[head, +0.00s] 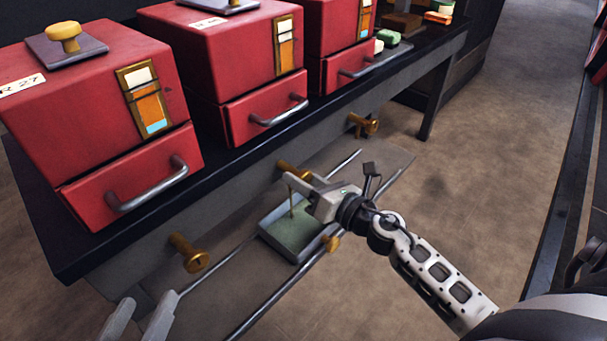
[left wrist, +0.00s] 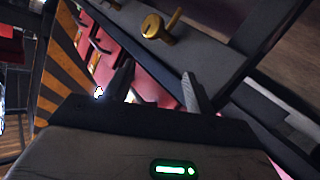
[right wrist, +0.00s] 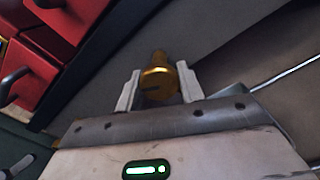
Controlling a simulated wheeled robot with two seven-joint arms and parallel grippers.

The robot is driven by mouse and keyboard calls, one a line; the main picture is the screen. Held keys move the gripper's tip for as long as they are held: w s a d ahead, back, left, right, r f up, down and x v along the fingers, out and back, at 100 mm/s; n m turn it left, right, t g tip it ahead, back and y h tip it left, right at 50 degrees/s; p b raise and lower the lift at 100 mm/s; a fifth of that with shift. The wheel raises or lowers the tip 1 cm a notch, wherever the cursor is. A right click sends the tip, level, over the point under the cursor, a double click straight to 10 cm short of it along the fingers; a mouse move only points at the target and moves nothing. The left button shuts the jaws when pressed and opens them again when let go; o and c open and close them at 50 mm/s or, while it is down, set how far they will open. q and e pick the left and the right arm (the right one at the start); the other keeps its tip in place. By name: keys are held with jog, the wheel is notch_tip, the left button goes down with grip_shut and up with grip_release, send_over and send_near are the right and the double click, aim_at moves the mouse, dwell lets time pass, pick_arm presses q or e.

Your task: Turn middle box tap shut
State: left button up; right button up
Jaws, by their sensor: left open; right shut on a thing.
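The middle box (head: 232,55) is red, with a drawer and a gauge strip, on the dark bench. Its brass tap (head: 288,168) sticks out of the bench front below it. My right gripper (head: 302,186) is shut on this tap and hides part of it. In the right wrist view the tap's slotted round head (right wrist: 158,84) sits between the two fingers. A thin greenish line, apparently a stream, runs down below the tap into a tray (head: 268,240) holding greenish liquid. My left gripper (head: 138,322) is open and empty at the lower left, apart from the taps.
Other brass taps stick out below the left box (head: 190,254) and the right box (head: 366,124). Metal rails (head: 275,306) run beneath the bench, beside the tray. A brass knob (head: 331,243) is at the tray's near side. The floor (head: 490,130) at right is clear.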

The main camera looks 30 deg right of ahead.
jog(key=m+p, duration=0.1)
jog(key=m, duration=0.2)
jog(key=shift+r+m+p, duration=0.15)
jog(key=shift+m+p, duration=0.2)
jog(key=shift+m, duration=0.05)
jog(key=m+p, duration=0.1)
jog(key=m, duration=0.1)
jog(key=shift+m, duration=0.3)
jog(key=m+p, duration=0.2)
jog(key=shift+m, duration=0.4)
jog(key=shift+m+p, duration=0.6)
jog(key=shift+m, duration=0.4)
pick_arm(q)
jog(key=shift+s+a+f+m+g+y+p, duration=0.15)
jog(key=shift+a+f+g+y, duration=0.2)
jog(key=shift+f+g+y, duration=0.25)
jog(key=shift+a+f+m+g+y+p, duration=0.1)
jog(key=shift+a+f+g+y, duration=0.25)
jog(key=shift+f, duration=0.5)
jog(key=shift+s+a+f+m+g+y+p, duration=0.15)
jog(key=shift+a+f+g+y, duration=0.2)
jog(key=shift+f+g, duration=0.35)
pick_arm(e)
jog(key=shift+s+m, duration=0.1)
jog(key=shift+m, duration=0.8)
pick_arm(q)
jog(key=shift+w+r, duration=0.1)
jog(key=shift+r, duration=0.1)
pick_arm(e)
jog(key=o, duration=0.9)
